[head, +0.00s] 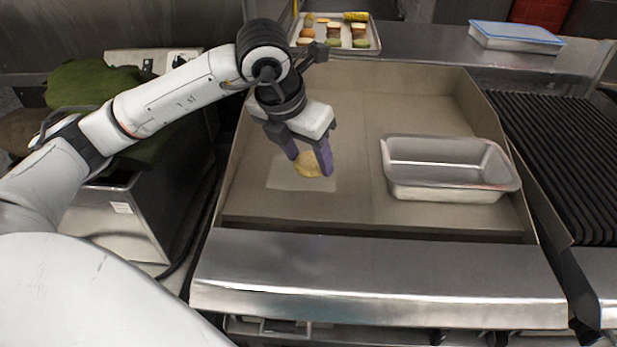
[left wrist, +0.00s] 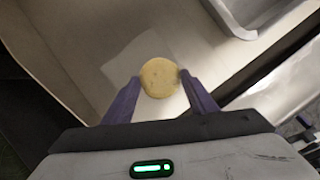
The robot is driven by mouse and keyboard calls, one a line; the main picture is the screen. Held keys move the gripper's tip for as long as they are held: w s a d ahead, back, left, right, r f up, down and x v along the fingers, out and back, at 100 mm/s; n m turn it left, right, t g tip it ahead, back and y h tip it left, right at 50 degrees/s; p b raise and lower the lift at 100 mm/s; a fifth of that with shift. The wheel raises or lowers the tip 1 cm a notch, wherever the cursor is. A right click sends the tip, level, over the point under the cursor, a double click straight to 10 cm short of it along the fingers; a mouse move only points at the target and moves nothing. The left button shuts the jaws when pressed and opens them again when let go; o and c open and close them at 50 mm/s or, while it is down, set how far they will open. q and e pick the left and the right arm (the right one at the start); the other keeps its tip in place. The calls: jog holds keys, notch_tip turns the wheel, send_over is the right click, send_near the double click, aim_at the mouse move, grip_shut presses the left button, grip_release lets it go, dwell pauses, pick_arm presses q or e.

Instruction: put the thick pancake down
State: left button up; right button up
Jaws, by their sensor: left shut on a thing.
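The thick pancake (head: 308,165) is round and yellow. In the head view it shows between the purple fingertips of my left gripper (head: 309,160), over the griddle (head: 350,100). In the left wrist view the pancake (left wrist: 160,77) sits between the two finger ends of my left gripper (left wrist: 160,98), which is shut on it. A paler rectangular patch (head: 285,182) of the griddle lies under and beside the pancake. I cannot tell whether the pancake touches the surface. My right gripper is not in view.
A metal pan (head: 448,190) stands on the griddle's right side; its corner shows in the left wrist view (left wrist: 240,25). A tray of food (head: 335,50) and a blue-lidded container (head: 515,38) are behind. A black grill (head: 560,150) is at the right. The griddle's rear middle is clear.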

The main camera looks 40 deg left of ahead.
aim_at(308, 191)
pick_arm(q)
jog(key=shift+f, duration=2.65)
jog(key=o, duration=1.1)
jog(key=shift+r, duration=0.1)
jog(key=shift+c, duration=0.2)
jog(key=v, duration=1.2)
jog(key=shift+s, duration=0.1)
